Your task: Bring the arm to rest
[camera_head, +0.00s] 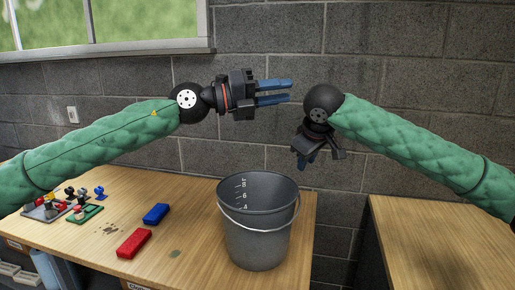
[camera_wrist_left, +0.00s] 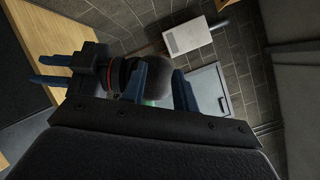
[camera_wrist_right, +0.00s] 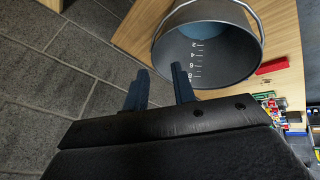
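My left gripper (camera_head: 290,91) is held level above the table, high at the centre of the head view, pointing right. Its two blue fingers are apart with nothing between them; they also show apart in the left wrist view (camera_wrist_left: 163,68). My right gripper (camera_head: 305,162) hangs pointing down, just right of the left fingertips and above the bucket's back right rim. In the right wrist view its fingers (camera_wrist_right: 160,68) are apart and empty. The left wrist view also shows part of my right gripper (camera_wrist_left: 58,70), close beyond the left fingers.
A grey bucket (camera_head: 258,235) stands on the wooden table (camera_head: 190,255). A blue block (camera_head: 155,213) and a red block (camera_head: 134,243) lie left of it. Several small coloured parts sit on trays (camera_head: 86,213) at far left. A second table (camera_head: 425,240) stands at right, across a gap.

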